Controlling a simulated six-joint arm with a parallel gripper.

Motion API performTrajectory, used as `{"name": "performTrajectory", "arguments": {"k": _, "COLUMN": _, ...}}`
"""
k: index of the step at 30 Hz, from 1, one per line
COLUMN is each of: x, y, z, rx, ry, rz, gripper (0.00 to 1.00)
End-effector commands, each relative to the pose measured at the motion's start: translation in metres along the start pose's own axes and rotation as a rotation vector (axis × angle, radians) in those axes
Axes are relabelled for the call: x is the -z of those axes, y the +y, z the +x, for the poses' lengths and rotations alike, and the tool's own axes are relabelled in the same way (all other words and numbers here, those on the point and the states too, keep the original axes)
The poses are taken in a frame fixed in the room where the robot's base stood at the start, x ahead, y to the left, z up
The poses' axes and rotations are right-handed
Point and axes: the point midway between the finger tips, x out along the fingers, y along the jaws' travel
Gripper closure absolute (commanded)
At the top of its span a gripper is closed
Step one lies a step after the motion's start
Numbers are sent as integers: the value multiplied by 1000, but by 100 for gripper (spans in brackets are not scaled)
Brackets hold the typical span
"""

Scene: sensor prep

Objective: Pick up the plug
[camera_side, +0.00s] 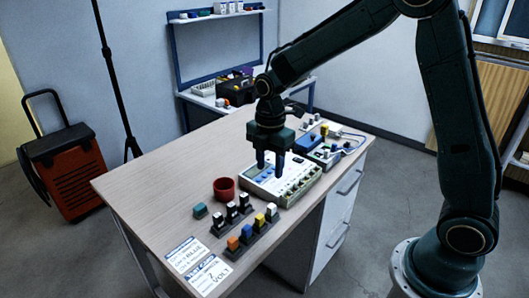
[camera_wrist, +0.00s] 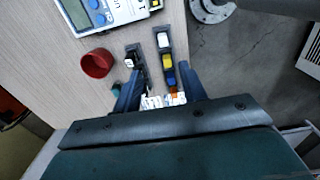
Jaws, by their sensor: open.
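Which piece is the plug I cannot tell for sure. Small plug-like pieces stand in two dark racks on the table. The front rack (camera_side: 241,252) holds an orange piece (camera_side: 233,243), a blue piece (camera_side: 246,231), a yellow piece (camera_side: 259,219) and a white piece (camera_side: 271,209). The rack behind it holds black-and-white pieces (camera_side: 232,211). A loose teal block (camera_side: 200,211) lies left of the racks. My gripper (camera_side: 270,173) points down above the white meter, open and empty. In the wrist view my gripper's fingers (camera_wrist: 160,92) are apart, with the yellow piece (camera_wrist: 168,60) beyond them.
A white meter (camera_side: 262,186) with blue buttons sits beneath my gripper. A red cup (camera_side: 224,190) stands behind the racks. Printed cards (camera_side: 185,254) lie near the table's front left corner. Boards and wires (camera_side: 335,150) fill the right back. The left of the table is clear.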

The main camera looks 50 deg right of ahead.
Motion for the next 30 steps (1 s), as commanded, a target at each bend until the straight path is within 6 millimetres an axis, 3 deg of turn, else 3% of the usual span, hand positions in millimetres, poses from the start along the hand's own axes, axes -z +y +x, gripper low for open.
{"name": "performTrajectory", "arguments": {"k": 8, "x": 0, "y": -1, "z": 21, "rx": 4, "ry": 0, "rz": 2, "gripper": 58}}
{"name": "performTrajectory", "arguments": {"k": 21, "x": 0, "y": -2, "z": 80, "rx": 4, "ry": 0, "rz": 3, "gripper": 58}}
{"name": "performTrajectory", "arguments": {"k": 30, "x": 0, "y": -1, "z": 86, "rx": 1, "ry": 0, "rz": 3, "gripper": 58}}
